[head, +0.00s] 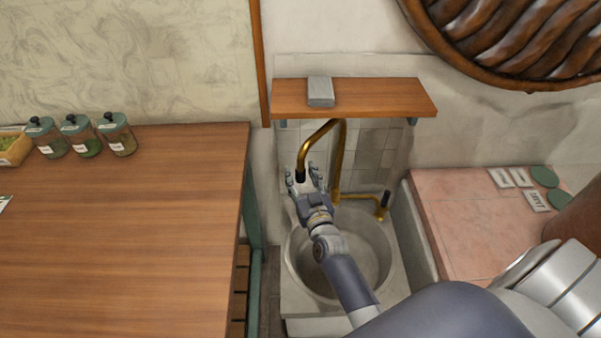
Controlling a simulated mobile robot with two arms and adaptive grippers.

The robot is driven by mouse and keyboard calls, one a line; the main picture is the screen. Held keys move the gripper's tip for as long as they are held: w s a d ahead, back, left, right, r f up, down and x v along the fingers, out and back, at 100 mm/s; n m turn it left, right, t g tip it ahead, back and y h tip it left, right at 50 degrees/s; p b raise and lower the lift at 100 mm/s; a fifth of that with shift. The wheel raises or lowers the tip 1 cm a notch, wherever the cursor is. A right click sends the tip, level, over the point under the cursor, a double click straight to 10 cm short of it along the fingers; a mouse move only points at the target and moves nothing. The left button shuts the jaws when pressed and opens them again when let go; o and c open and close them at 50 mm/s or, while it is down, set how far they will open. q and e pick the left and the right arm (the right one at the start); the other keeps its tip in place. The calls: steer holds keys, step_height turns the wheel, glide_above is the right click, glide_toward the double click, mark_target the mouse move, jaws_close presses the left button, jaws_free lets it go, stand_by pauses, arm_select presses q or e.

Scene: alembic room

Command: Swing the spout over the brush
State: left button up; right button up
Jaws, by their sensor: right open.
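The brass spout (338,140) rises behind the basin, arches over to the left and ends in a dark tip. My right gripper (303,174) is open at that tip, with a finger on each side of it. I cannot tell whether the fingers touch the spout. The round basin (376,247) lies below, partly hidden by my right arm. I cannot make out a brush; my gripper and arm cover part of the basin. My left gripper is not in view.
A wooden shelf (385,95) with a grey block (320,91) hangs above the spout. A brass side lever (381,207) stands to the right. A wooden table (120,235) with several jars is on the left; a pink-topped counter (465,225) is on the right.

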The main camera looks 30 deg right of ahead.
steer(key=shift+w+d, duration=0.1)
steer(key=shift+w, duration=0.4)
jaws_close()
steer(key=shift+s+d, duration=0.1)
steer(key=shift+s, duration=0.05)
